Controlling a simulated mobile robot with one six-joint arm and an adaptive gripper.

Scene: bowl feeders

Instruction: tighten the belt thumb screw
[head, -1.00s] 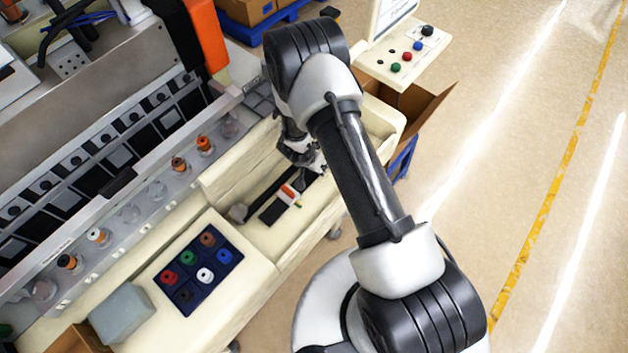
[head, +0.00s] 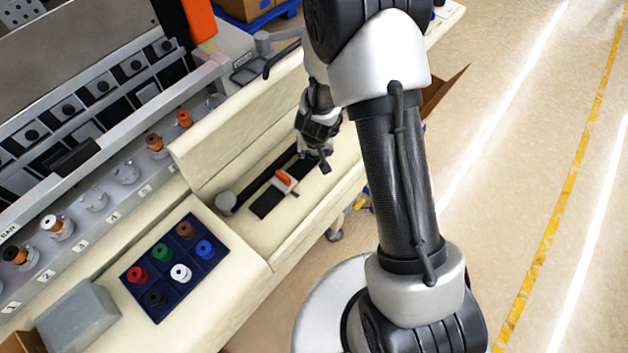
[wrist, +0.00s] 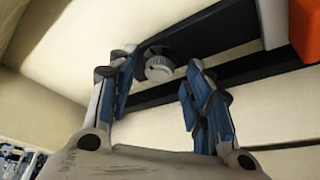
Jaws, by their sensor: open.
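The thumb screw is a small round grey knob (wrist: 159,68) on a dark bar, in the wrist view just beyond and between my fingertips. My gripper (wrist: 161,62) is open, with one blue-padded finger on each side of the knob's line; I cannot tell whether either touches it. In the head view my gripper (head: 320,160) hangs over the far end of the black belt (head: 250,178), in the cream recess, and the knob is hidden there. A grey roller (head: 227,203) sits at the belt's near end.
An orange-and-white piece (head: 285,181) stands beside the belt on a dark plate. A blue tray (head: 169,250) of coloured spools and a grey block (head: 78,317) lie at the near left. Cream walls (head: 215,135) border the recess.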

